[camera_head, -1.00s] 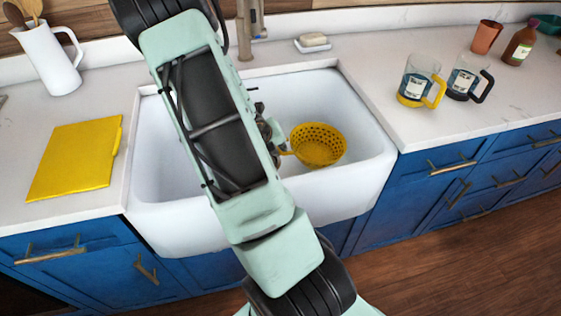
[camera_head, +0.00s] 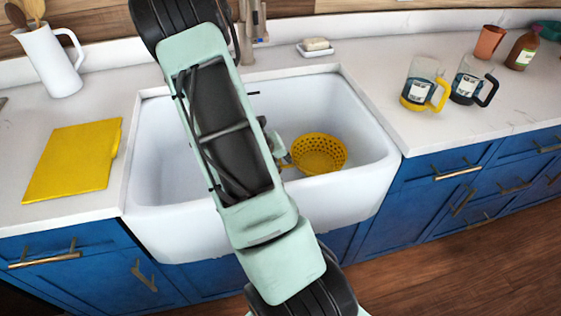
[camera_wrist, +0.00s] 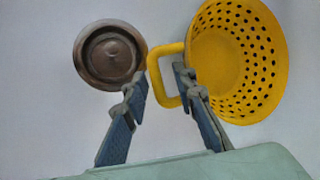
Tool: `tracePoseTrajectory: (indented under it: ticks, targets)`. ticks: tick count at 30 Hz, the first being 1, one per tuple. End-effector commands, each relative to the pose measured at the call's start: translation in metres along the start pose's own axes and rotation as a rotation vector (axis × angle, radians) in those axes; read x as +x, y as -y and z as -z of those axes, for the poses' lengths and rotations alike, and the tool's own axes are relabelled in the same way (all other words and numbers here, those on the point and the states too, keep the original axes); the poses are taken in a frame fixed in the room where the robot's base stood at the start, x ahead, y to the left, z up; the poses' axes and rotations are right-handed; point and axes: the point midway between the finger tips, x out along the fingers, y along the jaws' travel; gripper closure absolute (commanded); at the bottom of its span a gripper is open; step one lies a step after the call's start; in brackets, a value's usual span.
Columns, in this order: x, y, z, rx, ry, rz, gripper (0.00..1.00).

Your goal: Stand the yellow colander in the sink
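The yellow colander (camera_head: 322,165) is in the right part of the white sink (camera_head: 372,140), its opening facing up. It looks close to level and low in the basin; its base contact is hard to see. In the wrist view the colander (camera_wrist: 222,60) is at the upper right, its loop handle towards my gripper (camera_wrist: 159,76). The fingers are apart, one inside the loop and one outside, with the handle's outer bar between them. Small gaps seem to show beside the bar. In the head view my arm hides most of the gripper.
A round drain (camera_wrist: 108,55) lies left of the colander. The faucet (camera_head: 250,30) stands behind the sink, with a soap dish (camera_head: 315,50) beside it. A yellow board (camera_head: 72,160) lies left; two mugs (camera_head: 418,88) (camera_head: 466,85) stand right. The basin's left part is clear.

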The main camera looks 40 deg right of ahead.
Motion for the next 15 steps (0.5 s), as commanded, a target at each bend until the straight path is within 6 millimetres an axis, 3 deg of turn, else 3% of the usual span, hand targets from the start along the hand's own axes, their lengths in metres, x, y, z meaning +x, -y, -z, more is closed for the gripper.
tracePoseTrajectory:
  ticks: [5,15]
  targets:
    - [-0.02,0.001,-0.002,-0.001,0.003,-0.001,0.75]
    - [-0.092,0.002,-0.003,-0.001,0.002,-0.001,0.75]
